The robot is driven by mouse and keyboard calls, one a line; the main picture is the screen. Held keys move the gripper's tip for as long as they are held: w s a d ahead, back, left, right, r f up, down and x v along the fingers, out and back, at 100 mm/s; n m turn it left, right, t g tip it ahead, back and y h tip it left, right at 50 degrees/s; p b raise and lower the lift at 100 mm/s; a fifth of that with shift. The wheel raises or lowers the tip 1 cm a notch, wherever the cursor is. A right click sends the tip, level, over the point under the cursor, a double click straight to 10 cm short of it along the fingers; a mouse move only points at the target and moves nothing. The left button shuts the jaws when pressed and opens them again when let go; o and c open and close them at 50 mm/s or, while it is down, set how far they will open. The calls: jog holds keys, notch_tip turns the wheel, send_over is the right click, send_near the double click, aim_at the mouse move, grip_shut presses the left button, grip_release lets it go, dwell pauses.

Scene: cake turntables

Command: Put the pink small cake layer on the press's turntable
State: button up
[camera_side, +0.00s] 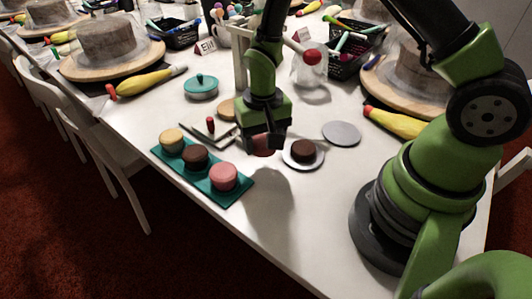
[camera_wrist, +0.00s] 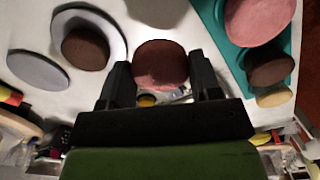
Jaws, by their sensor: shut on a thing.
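My gripper (camera_side: 263,140) is shut on a small pink cake layer (camera_side: 263,150), which looks dark in shadow. The layer also shows between my fingers in the wrist view (camera_wrist: 160,62). It appears held above the white table, beside the teal tray. A pale upright (camera_side: 240,70) stands behind my gripper, with a round wooden disc (camera_side: 228,108) near its foot; I cannot tell for sure whether these are the press and its turntable. A white round plate (camera_side: 290,161) bears a dark brown layer (camera_side: 303,150) to the right of my gripper.
The teal tray (camera_side: 240,190) holds a yellow, a brown and a larger pink layer (camera_side: 224,176). The front table is clear.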

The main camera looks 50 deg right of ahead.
aim_at(263, 165)
jog(key=shift+f, duration=2.3)
jog(key=shift+f, duration=0.15)
jog(key=o, duration=0.4)
